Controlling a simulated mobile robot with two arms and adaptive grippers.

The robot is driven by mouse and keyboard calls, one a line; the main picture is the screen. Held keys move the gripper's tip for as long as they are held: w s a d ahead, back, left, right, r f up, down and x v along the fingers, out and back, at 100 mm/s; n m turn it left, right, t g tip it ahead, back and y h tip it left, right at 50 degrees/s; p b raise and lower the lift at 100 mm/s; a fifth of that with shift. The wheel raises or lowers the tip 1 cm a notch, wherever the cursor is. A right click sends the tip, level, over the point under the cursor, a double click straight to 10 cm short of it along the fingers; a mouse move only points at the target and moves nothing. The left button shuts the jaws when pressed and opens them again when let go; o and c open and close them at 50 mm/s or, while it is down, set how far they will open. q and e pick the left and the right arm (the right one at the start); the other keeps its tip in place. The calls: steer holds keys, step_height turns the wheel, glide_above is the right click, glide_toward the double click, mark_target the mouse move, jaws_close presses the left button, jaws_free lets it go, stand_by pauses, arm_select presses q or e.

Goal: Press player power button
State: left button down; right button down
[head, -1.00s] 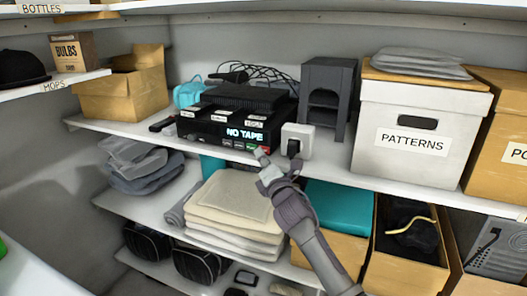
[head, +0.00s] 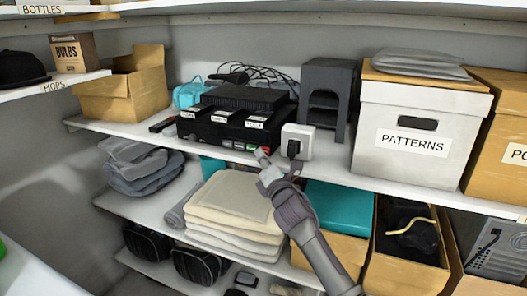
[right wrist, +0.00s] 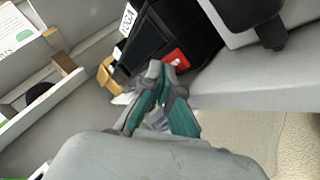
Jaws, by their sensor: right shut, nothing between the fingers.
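The black player (head: 215,133) stands on the middle shelf, with white labels on its top and a row of small buttons along its front. Its front display is dark. A red button (right wrist: 175,58) is at the right end of that row, seen large in the right wrist view. My right gripper (head: 262,156) is shut and empty, its fingertips at the player's front right by the red button. In the right wrist view the fingertips (right wrist: 163,70) are just below the red button; I cannot tell whether they touch it. My left gripper is not in view.
A white plug adapter (head: 298,141) with a black plug stands just right of the player. A dark grey stand (head: 327,93) and a white PATTERNS box (head: 404,143) are further right. Folded cloths (head: 228,203) lie on the shelf below. An open cardboard box (head: 122,94) is left.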

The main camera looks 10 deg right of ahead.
steer(key=shift+s+a, duration=0.25)
steer(key=shift+s, duration=0.25)
steer(key=s, duration=0.1)
steer(key=s+a+p, duration=0.1)
steer(key=s, duration=0.1)
steer(key=s+a, duration=0.1)
steer(key=shift+s+a+p, duration=0.15)
steer(key=shift+a+p, duration=0.1)
steer(key=shift+p, duration=0.1)
stand_by(0.4)
